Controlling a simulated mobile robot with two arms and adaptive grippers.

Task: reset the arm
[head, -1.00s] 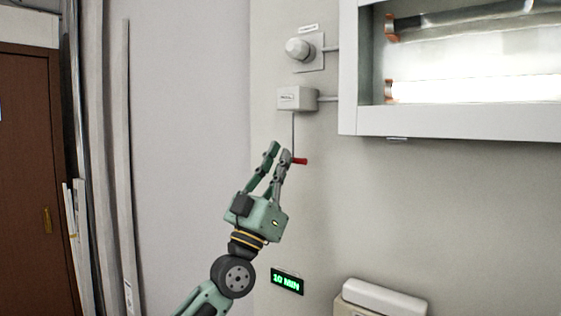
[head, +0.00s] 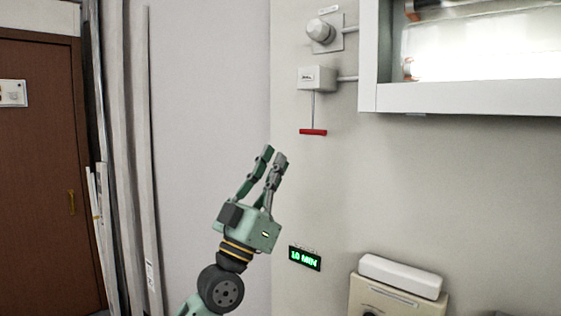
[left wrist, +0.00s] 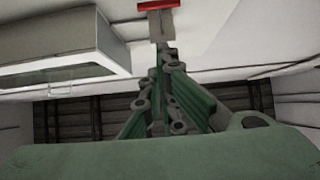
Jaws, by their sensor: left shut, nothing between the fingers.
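My left gripper (head: 271,158) is raised in front of the wall in the head view, its fingers pointing up. It is shut with nothing in it. A red pull handle (head: 313,132) hangs on a thin cord below a small white box (head: 318,78), above and to the right of the fingertips and apart from them. In the left wrist view the red handle (left wrist: 158,5) is at the top edge, beyond the fingers (left wrist: 166,52). My right gripper is in neither view.
A lit wall cabinet (head: 470,97) is at the upper right. A round knob (head: 320,31) sits above the white box. A green "10 MIN" display (head: 305,258) and a beige unit (head: 398,290) are lower right. Vertical pipes (head: 133,150) and a brown door (head: 40,180) are at left.

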